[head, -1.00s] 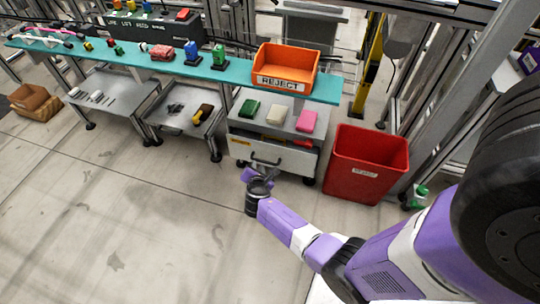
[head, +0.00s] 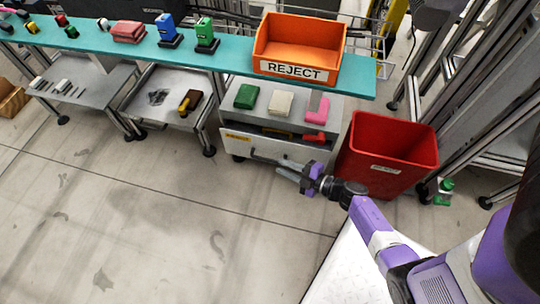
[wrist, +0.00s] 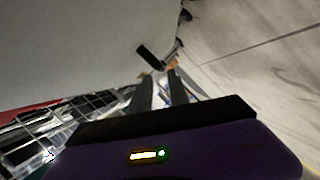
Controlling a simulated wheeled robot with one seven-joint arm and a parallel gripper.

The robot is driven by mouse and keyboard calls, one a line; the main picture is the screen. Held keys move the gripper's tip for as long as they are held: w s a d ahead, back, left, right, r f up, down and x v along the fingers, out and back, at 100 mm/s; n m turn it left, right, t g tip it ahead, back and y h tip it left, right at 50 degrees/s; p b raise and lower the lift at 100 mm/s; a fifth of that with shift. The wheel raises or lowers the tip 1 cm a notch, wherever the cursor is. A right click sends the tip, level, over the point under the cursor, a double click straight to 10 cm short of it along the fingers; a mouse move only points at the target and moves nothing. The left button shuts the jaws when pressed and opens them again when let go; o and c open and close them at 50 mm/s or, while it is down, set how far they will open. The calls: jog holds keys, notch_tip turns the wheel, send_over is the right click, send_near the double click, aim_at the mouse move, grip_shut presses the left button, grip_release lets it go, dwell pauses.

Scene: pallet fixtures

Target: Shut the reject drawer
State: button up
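The reject drawer (head: 275,151) is in the grey cabinet under the orange REJECT bin (head: 298,48). Its pale front stands out from the cabinet, partly open, with a red object (head: 312,138) showing inside. A dark handle crosses the front. My gripper (head: 281,170) is low in front of the drawer, close to the handle. In the wrist view, its two dark fingers are apart with nothing visible between them. A black bar (wrist: 150,56), apparently the handle, shows just past the fingertips beside the large pale drawer face (wrist: 80,45). Contact cannot be told.
A red waste bin (head: 390,155) stands just right of the cabinet, near my arm. Green, cream and pink blocks (head: 281,103) lie on the cabinet top. The teal shelf (head: 232,68) overhangs it. Clear floor lies in front and to the left.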

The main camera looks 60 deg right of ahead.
aim_at(267, 159)
jog(key=shift+b+x, duration=1.2)
jog(key=shift+x, duration=2.7)
jog(key=shift+a, duration=0.1)
grip_shut()
